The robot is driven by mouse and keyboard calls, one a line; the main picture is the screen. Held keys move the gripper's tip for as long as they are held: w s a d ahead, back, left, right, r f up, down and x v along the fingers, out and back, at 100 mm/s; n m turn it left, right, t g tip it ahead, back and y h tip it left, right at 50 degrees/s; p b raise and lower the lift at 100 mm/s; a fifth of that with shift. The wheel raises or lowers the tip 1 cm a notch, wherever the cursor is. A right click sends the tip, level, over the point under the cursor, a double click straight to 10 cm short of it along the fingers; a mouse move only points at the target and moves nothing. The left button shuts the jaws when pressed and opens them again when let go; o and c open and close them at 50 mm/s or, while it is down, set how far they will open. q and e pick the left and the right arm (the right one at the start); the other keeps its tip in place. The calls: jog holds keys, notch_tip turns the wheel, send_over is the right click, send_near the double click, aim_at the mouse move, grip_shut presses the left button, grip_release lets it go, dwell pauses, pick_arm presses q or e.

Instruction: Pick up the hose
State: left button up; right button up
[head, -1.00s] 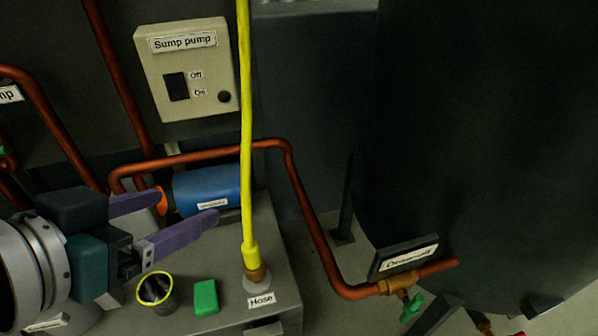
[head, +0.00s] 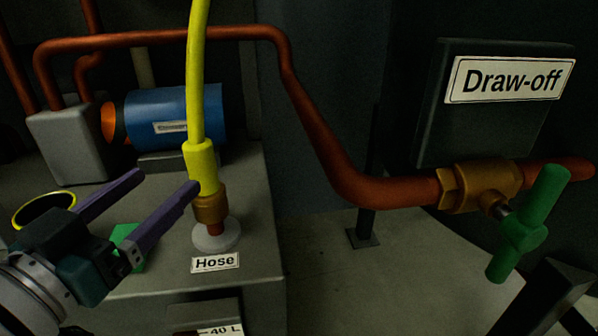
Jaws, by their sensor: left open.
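The yellow hose (head: 197,90) hangs down in the head view and ends in a thick yellow sleeve over a brass fitting (head: 210,207). The fitting stands upright on a pale round base on top of a grey cabinet, above a label reading "Hose". My left gripper (head: 168,180) is to the left of the hose, its two purple fingers apart and pointing up and right. The tip of the nearer finger overlaps the hose's lower end in the picture; I cannot tell whether they touch. Nothing is between the fingers. My right gripper is not in view.
A green block (head: 127,246) lies on the cabinet top (head: 258,200), partly behind my gripper. A yellow-rimmed cup (head: 45,207) stands at left. A blue motor (head: 175,118) sits behind.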

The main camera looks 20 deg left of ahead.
aim_at(191, 162)
pick_arm(q)
jog(key=w+b, duration=0.1)
jog(key=w, duration=0.2)
jog(key=w+f+b, duration=0.1)
jog(key=w, duration=0.1)
jog(key=shift+a+b, duration=0.3)
jog(key=shift+a, duration=0.05)
jog(key=w+b, duration=0.2)
jog(key=w, duration=0.1)
jog(key=w+b, duration=0.1)
jog(key=shift+w+a, duration=0.15)
jog(key=shift+a, duration=0.1)
jog(key=shift+w+r, duration=0.1)
jog(key=shift+w, duration=0.25)
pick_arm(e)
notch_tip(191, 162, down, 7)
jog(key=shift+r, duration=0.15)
pick_arm(q)
jog(key=shift+s, duration=0.1)
jog(key=shift+c, duration=0.9)
grip_shut()
